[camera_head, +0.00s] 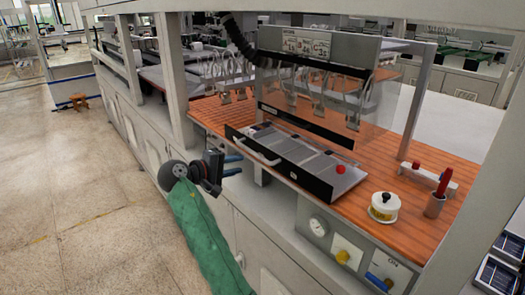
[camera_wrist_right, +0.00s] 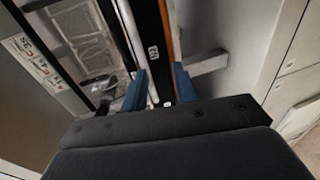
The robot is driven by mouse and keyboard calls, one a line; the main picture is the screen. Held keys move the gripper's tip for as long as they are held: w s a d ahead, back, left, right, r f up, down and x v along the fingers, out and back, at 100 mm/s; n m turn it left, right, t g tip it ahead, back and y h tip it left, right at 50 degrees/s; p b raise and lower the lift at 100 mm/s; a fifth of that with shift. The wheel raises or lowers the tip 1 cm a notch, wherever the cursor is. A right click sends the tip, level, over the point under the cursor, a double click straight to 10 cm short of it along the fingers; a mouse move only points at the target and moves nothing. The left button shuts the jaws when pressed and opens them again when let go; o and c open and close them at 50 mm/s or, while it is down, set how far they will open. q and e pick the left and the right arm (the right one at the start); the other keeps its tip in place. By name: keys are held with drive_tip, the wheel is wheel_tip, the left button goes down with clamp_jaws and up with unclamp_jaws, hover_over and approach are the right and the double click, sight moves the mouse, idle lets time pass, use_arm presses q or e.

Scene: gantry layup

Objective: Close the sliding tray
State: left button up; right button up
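The sliding tray (camera_head: 308,183) has a black front wall with a pale bar handle (camera_head: 262,155). It stands out in front of a clear upright guard on the wooden bench, with its grey sections showing. My right gripper (camera_head: 233,165) is in front of the tray at its left part, near the handle, with its two blue fingers apart. In the right wrist view my right gripper (camera_wrist_right: 158,87) has its fingers spread, with a dark strip and a pale bar in line between them. Contact cannot be told. My left gripper is not in view.
A red ball-like knob (camera_head: 340,169) is at the tray's right end. A white round pot (camera_head: 384,207) and a cup with red-handled tools (camera_head: 436,204) stand to the right on the bench (camera_head: 400,235). A gantry post (camera_head: 172,80) rises on the left.

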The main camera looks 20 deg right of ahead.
sight(255, 154)
drive_tip(key=d+p, duration=0.1)
drive_tip(key=d, duration=0.1)
drive_tip(key=w+d+r+p, duration=0.1)
drive_tip(key=d, duration=0.1)
drive_tip(key=w+d+p, duration=0.1)
drive_tip(key=d, duration=0.1)
drive_tip(key=shift+d+r, duration=0.1)
drive_tip(key=shift+r, duration=0.2)
drive_tip(key=shift+w+d+f+p, duration=0.15)
drive_tip(key=shift+d+f+p, duration=0.15)
drive_tip(key=shift+d, duration=0.3)
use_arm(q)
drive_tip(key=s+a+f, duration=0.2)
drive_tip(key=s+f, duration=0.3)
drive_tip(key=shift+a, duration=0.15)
use_arm(e)
clamp_jaws()
